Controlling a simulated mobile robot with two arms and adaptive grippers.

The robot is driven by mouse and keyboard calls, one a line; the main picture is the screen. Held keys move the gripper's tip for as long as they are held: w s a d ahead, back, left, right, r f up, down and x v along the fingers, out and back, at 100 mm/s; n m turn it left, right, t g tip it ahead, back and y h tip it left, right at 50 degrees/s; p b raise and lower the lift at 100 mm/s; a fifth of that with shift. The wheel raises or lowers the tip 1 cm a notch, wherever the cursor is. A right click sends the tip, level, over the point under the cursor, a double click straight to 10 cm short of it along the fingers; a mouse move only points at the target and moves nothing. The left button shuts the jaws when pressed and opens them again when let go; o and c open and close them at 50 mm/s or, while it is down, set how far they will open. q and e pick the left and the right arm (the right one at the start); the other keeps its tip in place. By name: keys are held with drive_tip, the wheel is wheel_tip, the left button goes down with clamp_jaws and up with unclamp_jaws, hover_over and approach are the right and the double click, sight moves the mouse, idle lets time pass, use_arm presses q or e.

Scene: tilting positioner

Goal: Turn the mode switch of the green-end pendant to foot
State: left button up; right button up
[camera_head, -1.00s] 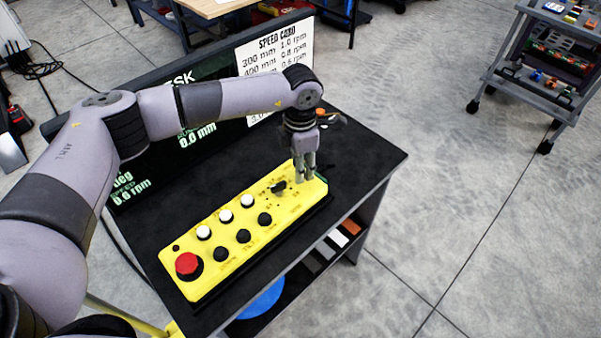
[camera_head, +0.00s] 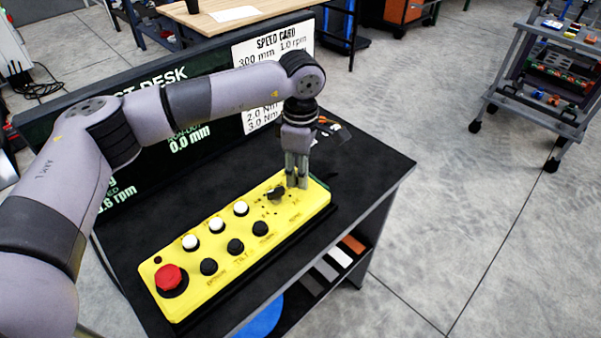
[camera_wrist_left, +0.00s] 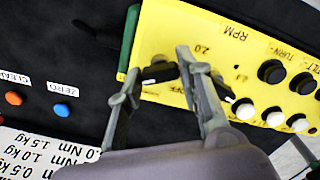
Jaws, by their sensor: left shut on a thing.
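The yellow pendant (camera_head: 222,262) lies on the dark desk top. Its green end strip (camera_wrist_left: 129,40) shows in the left wrist view. My left gripper (camera_head: 297,185) points down at the far right end of the pendant. In the left wrist view my left gripper (camera_wrist_left: 160,66) has its fingers on either side of a small black switch knob (camera_wrist_left: 158,74) with a white mark, near the green end. It is shut on this mode switch. The fingers partly cover the knob and its labels, so I cannot read its position. My right gripper is not in view.
A second black knob (camera_head: 276,193) sits just left of the fingers. White and black buttons and a red stop button (camera_head: 171,279) fill the rest of the pendant. A display panel (camera_head: 190,120) stands behind it. Orange and blue buttons (camera_wrist_left: 61,110) lie beside the pendant.

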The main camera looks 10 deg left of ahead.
use_arm(q)
drive_tip(key=shift+r, duration=0.1)
idle(0.3)
drive_tip(key=o, duration=1.2)
drive_tip(key=shift+c, duration=0.2)
wheel_tip(320, 180, up, 12)
drive_tip(key=shift+d, duration=0.1)
